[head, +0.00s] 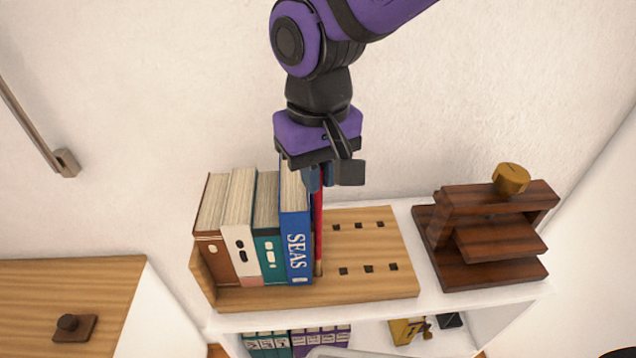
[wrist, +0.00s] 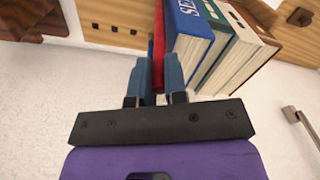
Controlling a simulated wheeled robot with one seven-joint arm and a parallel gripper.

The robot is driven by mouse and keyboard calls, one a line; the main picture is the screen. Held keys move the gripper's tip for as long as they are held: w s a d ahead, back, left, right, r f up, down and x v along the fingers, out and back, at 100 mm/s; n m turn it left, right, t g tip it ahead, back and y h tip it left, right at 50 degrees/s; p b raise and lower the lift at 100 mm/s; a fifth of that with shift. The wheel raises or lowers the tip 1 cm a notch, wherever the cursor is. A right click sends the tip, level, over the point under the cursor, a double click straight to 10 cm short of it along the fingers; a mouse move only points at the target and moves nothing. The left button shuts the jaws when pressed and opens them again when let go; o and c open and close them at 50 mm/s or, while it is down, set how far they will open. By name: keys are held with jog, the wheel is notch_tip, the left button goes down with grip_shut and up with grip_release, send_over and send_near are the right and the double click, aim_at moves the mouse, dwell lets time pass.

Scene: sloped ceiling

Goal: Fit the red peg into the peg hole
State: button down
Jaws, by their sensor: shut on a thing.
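The red peg (head: 319,235) is a long, thin, upright piece just right of the blue "SEAS" book (head: 295,240). My gripper (head: 314,180) is shut on its upper end from above. In the wrist view the red peg (wrist: 158,40) sits between the two blue fingers of my gripper (wrist: 154,80), close beside the blue book (wrist: 192,25). The peg holes (head: 367,268) are small dark squares in two rows on the wooden board (head: 400,245), right of the peg. The peg's lower end is near the board's front row; I cannot tell whether it is in a hole.
Teal, white and brown books (head: 225,235) stand left of the blue one. A dark wooden stand (head: 490,235) with a gold object (head: 511,179) on top is at the right of the white shelf. The board's right part is clear. The wall is close behind.

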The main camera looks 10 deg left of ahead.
jog(key=shift+f, duration=1.25)
jog(key=c, duration=1.1)
grip_release()
jog(key=shift+c, duration=0.2)
notch_tip(320, 180, up, 12)
jog(key=shift+r, duration=0.1)
